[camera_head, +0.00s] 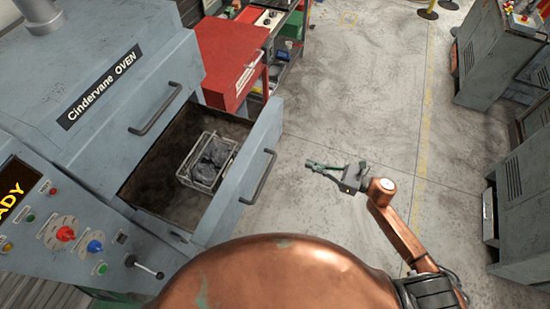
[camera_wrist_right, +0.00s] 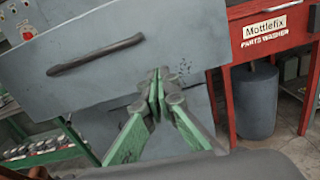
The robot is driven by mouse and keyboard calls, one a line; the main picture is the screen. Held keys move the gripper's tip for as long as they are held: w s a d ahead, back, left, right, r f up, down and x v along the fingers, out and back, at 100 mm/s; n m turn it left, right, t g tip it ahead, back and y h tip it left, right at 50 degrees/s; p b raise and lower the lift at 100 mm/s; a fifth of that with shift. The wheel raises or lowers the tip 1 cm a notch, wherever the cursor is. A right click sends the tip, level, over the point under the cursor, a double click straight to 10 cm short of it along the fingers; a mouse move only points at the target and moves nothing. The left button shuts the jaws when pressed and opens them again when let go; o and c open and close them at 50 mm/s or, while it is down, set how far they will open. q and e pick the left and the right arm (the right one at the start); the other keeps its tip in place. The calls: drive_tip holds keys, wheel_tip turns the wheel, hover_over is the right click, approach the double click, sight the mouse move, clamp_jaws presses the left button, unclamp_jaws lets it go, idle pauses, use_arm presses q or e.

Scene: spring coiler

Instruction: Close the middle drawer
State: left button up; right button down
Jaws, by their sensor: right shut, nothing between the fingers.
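The open drawer (camera_head: 237,168) sticks out of the grey Cindervane oven (camera_head: 95,75). Its front panel carries a dark bar handle (camera_head: 258,177). A wire basket (camera_head: 210,163) with dark lumps in it sits inside the drawer. Above it is another closed front with its own handle (camera_head: 155,108). My right gripper (camera_head: 310,164) is shut and empty, to the right of the drawer front and apart from it in the head view. In the right wrist view the green fingers (camera_wrist_right: 157,88) are together in front of a grey panel with a dark handle (camera_wrist_right: 95,54). My left gripper is not in view.
A red Mottlefix parts washer (camera_head: 232,62) stands behind the drawer; it also shows at the right in the wrist view (camera_wrist_right: 262,25). A control panel with knobs (camera_head: 70,230) is at the lower left. Grey cabinets (camera_head: 525,190) stand far right. The floor between is clear.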

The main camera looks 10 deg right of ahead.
sight(274, 153)
drive_tip(key=shift+n+g, duration=0.3)
drive_tip(key=shift+n, duration=0.2)
drive_tip(key=p+x, duration=0.1)
drive_tip(key=x, duration=0.3)
drive_tip(key=p+x, duration=0.1)
drive_tip(key=x, duration=0.4)
drive_tip(key=r+p+x, duration=0.1)
drive_tip(key=x, duration=0.4)
drive_tip(key=shift+s+a, duration=0.3)
drive_tip(key=shift+a, duration=0.05)
drive_tip(key=shift+w+a, duration=0.1)
